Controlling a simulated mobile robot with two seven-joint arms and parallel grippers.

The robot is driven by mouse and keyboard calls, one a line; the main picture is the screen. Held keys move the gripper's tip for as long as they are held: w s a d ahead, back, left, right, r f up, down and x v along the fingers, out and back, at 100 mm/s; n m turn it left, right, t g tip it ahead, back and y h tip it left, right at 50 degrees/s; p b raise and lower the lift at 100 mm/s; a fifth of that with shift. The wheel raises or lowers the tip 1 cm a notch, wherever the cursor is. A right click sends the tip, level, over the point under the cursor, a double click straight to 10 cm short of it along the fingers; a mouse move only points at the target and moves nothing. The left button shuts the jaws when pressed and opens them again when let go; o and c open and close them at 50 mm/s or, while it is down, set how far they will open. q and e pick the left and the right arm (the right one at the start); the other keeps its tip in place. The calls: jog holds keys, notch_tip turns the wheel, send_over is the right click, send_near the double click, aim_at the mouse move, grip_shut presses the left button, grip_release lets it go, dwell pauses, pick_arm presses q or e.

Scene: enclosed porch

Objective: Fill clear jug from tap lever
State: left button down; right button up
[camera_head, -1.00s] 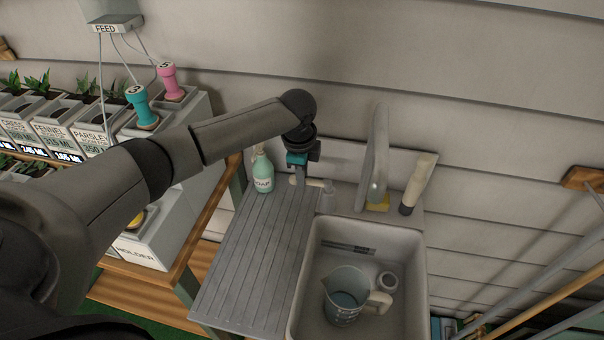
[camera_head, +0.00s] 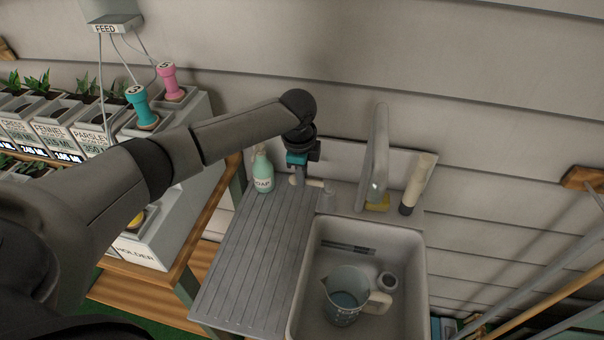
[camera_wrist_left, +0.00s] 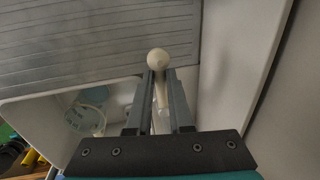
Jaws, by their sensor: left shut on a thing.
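The clear jug (camera_head: 346,297) stands in the sink basin with its handle to the right; it also shows in the left wrist view (camera_wrist_left: 88,112). It looks to hold some bluish water, but the level is hard to read. The grey tap (camera_head: 378,150) rises behind the basin with its spout over it. The pale tap lever (camera_head: 294,180) ends in a round knob, which shows in the left wrist view (camera_wrist_left: 158,60). My left gripper (camera_head: 302,182) is at the lever, and its fingers (camera_wrist_left: 158,100) are shut on it. My right gripper is not in view.
A green soap bottle (camera_head: 263,173) stands left of the lever, close to my left gripper. A ribbed drainboard (camera_head: 252,262) lies clear left of the basin (camera_head: 415,270). A yellow sponge (camera_head: 379,203) and a pale brush-like item (camera_head: 416,182) sit by the tap.

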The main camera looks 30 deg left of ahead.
pick_arm(q)
jog(key=shift+a, duration=0.2)
jog(key=shift+s+d+n+g+y+p, duration=0.15)
jog(key=shift+s+d+n+p, duration=0.25)
jog(key=shift+n+p, duration=0.95)
jog(key=shift+s+d+n+g+y+p, duration=0.1)
jog(key=shift+s+d+n+y+p, duration=0.35)
jog(key=shift+p, duration=1.65)
jog(key=shift+s+d+n+g+h+p, duration=0.1)
jog(key=shift+s+n+p, duration=0.45)
jog(key=shift+n+p, duration=0.9)
jog(key=shift+m, duration=0.25)
jog(key=c, duration=0.8)
grip_release()
jog(key=shift+d, duration=0.1)
jog(key=shift+r, duration=0.1)
